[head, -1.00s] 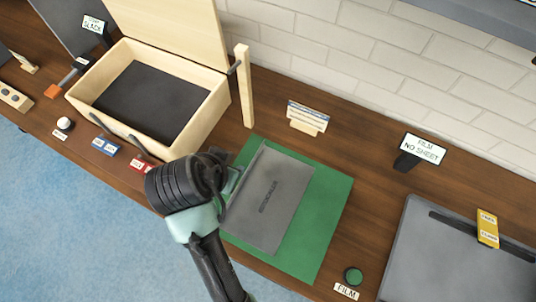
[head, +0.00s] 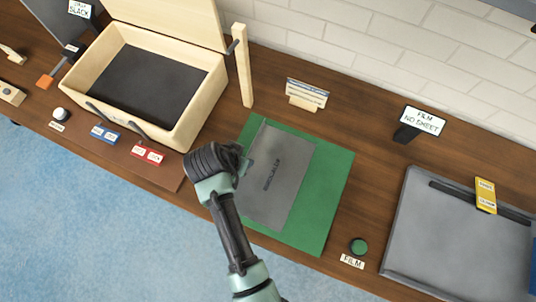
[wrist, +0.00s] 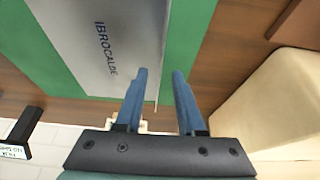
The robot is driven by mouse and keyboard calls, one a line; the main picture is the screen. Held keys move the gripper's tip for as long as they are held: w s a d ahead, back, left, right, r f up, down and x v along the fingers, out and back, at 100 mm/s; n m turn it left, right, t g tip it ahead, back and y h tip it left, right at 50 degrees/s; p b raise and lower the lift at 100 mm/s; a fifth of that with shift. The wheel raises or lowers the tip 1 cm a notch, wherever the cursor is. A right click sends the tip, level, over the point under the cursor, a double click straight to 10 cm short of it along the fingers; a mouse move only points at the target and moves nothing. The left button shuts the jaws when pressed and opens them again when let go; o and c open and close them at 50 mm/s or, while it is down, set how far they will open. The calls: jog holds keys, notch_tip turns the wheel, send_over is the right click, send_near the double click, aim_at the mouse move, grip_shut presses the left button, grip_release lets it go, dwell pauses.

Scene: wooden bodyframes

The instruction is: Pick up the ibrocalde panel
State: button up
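The ibrocalde panel (head: 278,190) is a flat grey sheet with dark lettering, lying on a green mat (head: 328,205). In the wrist view the panel (wrist: 95,30) fills the upper left, with the mat (wrist: 45,65) around it. My gripper (wrist: 159,72) has two blue fingers held apart, with nothing clamped between them. In that view the panel's long edge runs into the gap between the fingers. I cannot tell whether they touch it. In the head view my gripper (head: 246,168) is at the panel's left edge, its fingers mostly hidden by my wrist.
An open wooden box (head: 205,105) with a dark floor stands left of the mat, beside an upright wooden post (head: 243,80). A small card stand (head: 305,95) is behind the mat. A green button (head: 358,246) and a grey plate (head: 440,235) are to the right.

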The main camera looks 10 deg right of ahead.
jog(key=shift+x, duration=0.9)
grip_shut()
dwell(0.8)
